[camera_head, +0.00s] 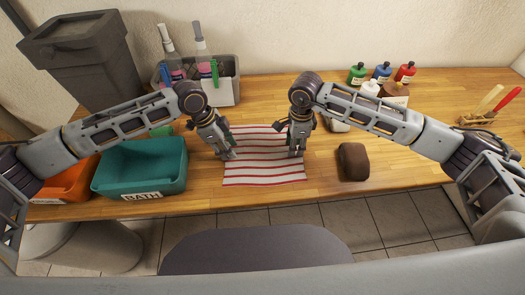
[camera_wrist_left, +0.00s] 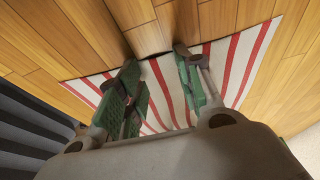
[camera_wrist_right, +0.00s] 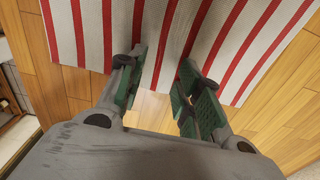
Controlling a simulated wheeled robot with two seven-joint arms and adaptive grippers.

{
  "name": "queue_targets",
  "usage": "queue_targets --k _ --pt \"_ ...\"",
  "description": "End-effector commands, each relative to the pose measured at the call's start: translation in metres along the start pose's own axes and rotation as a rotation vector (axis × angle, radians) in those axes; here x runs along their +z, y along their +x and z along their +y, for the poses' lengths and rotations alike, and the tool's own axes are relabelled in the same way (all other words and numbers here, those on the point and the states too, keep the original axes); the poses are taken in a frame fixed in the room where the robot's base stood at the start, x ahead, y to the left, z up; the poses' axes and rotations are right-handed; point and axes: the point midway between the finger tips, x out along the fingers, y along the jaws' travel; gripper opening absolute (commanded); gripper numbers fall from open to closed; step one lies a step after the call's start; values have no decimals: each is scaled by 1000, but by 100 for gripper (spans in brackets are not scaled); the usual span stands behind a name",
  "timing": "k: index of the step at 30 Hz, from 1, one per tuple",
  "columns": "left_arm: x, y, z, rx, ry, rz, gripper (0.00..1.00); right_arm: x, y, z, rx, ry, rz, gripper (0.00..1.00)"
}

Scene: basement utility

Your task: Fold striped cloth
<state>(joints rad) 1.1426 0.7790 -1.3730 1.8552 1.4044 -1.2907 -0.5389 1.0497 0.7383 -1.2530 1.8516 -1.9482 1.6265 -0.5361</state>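The white cloth with red stripes (camera_head: 264,172) lies spread out on the wooden table in front of me. My left gripper (camera_head: 229,156) points down at the cloth's left edge. In the left wrist view its green-padded fingers (camera_wrist_left: 158,65) are apart, with the cloth (camera_wrist_left: 232,62) below and between them. My right gripper (camera_head: 296,153) points down at the cloth's right edge. In the right wrist view its fingers (camera_wrist_right: 158,75) are also apart, with striped cloth (camera_wrist_right: 92,35) beneath them. Whether the fingertips touch the cloth is unclear.
A teal bin (camera_head: 140,168) and an orange bin (camera_head: 68,184) stand left of the cloth. A brown block (camera_head: 353,161) lies close on the right. A grey caddy with bottles (camera_head: 222,92) and several small coloured bottles (camera_head: 381,73) stand at the back. The table's front edge is near.

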Motion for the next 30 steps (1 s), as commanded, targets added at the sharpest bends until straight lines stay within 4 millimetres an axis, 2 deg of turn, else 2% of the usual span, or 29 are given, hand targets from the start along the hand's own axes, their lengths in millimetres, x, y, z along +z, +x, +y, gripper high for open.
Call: queue_targets --k 2,14,30 --pt "1 1 0 0 -1 -1 26 0 1 0 2 0 1 26" --pt "1 3 0 0 -1 -2 1 0 3 1 2 0 1 1" --pt "1 3 0 0 -1 -2 0 0 4 1 4 0 1 0"
